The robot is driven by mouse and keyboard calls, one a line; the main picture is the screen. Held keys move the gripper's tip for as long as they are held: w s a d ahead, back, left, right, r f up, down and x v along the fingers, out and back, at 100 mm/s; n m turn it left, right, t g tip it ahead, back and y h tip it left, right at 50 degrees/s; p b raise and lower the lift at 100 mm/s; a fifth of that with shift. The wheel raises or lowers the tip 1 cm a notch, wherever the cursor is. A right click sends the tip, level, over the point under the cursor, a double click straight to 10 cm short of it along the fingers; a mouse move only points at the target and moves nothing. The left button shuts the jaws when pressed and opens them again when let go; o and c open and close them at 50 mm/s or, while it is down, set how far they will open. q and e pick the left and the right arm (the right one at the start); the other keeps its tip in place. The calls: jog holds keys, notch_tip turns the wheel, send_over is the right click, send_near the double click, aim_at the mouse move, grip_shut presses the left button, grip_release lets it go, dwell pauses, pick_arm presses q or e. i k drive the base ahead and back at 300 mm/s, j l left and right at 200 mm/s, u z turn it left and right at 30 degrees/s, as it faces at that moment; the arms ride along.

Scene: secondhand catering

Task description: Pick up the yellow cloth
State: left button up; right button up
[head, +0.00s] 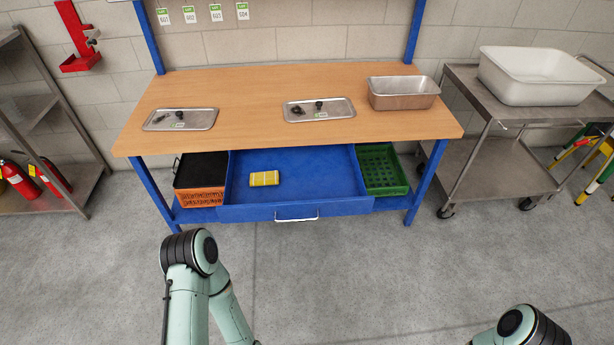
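The yellow cloth (264,179) is a small folded bundle with pale stripes. My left arm comes in at the bottom, left of the middle, and my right arm shows at the bottom right corner. Neither gripper is in view. Both visible arm parts are apart from the drawer and the cloth.
Two metal trays (181,127) (319,118) with small items and a steel pan (404,103) stand on the bench. An orange crate (200,197) and a green crate (381,179) flank the drawer. A cart (500,178) with a white tub (541,88) stands right. The floor before the bench is clear.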

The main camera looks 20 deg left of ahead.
aim_at(267, 178)
jog(key=z, duration=1.85)
jog(key=k+j+z, duration=0.15)
jog(key=j+z, duration=0.15)
jog(key=z, duration=0.15)
jog(key=k+j+z, duration=0.25)
jog(key=z, duration=0.25)
jog(key=k+j, duration=0.7)
jog(key=k, duration=0.15)
jog(key=k+j, duration=0.75)
jog(key=k+l, duration=0.05)
jog(key=k, duration=0.05)
